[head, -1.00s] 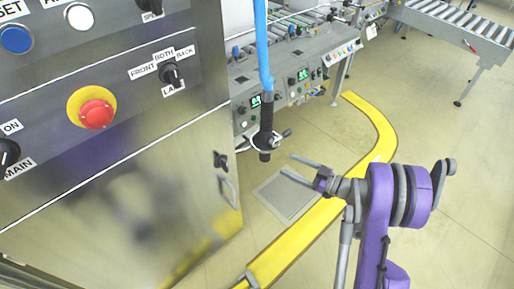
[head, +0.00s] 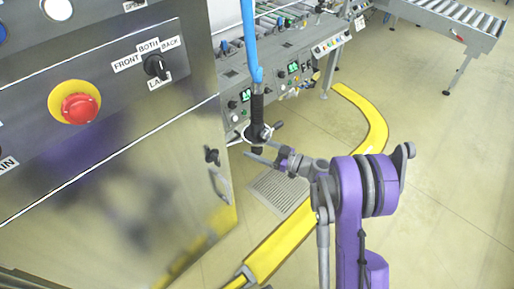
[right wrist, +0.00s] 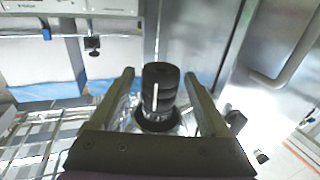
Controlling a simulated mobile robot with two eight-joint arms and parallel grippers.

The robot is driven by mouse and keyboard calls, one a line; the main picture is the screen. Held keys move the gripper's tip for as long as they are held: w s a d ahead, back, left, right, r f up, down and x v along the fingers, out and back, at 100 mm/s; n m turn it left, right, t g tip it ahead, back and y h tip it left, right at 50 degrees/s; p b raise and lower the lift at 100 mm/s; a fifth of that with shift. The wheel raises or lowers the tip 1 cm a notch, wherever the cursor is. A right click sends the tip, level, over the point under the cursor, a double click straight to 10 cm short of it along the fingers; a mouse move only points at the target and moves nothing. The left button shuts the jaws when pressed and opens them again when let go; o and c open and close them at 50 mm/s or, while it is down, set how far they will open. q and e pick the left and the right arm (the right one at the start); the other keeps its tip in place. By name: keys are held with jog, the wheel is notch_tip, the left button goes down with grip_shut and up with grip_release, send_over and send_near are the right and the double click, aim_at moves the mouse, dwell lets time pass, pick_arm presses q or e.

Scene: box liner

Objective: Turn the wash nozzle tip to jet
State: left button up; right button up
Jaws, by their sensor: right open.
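The wash nozzle (head: 257,108) is a dark wand hanging upright from a blue hose (head: 249,40), with a round collar low down. Its black ribbed tip shows in the right wrist view (right wrist: 161,84), end toward the camera. My right gripper (head: 256,149) is at the nozzle's lower end and partly overlaps the tip in the head view. In the right wrist view its open fingers (right wrist: 159,75) stand on either side of the tip, with gaps showing. The setting marks on the tip cannot be read. My left gripper is out of view.
A steel cabinet (head: 110,180) with knobs and a red emergency button (head: 79,107) fills the left. A grey control bench (head: 290,72) stands behind the nozzle. A floor drain grate (head: 279,193) and yellow floor line (head: 285,243) lie below. Open floor is to the right.

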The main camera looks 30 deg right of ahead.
jog(key=shift+c, duration=0.2)
grip_shut()
jog(key=m+t+h, duration=0.1)
jog(key=h, duration=0.1)
jog(key=m+t+h, duration=0.1)
jog(key=m+h, duration=0.1)
jog(key=h, duration=0.1)
jog(key=shift+a+m+t+b, duration=0.15)
jog(key=shift+m+t+b, duration=0.15)
jog(key=shift+m+t+h, duration=0.4)
jog(key=shift+m+h, duration=0.8)
jog(key=shift+h, duration=0.9)
jog(key=shift+o, duration=0.2)
grip_release()
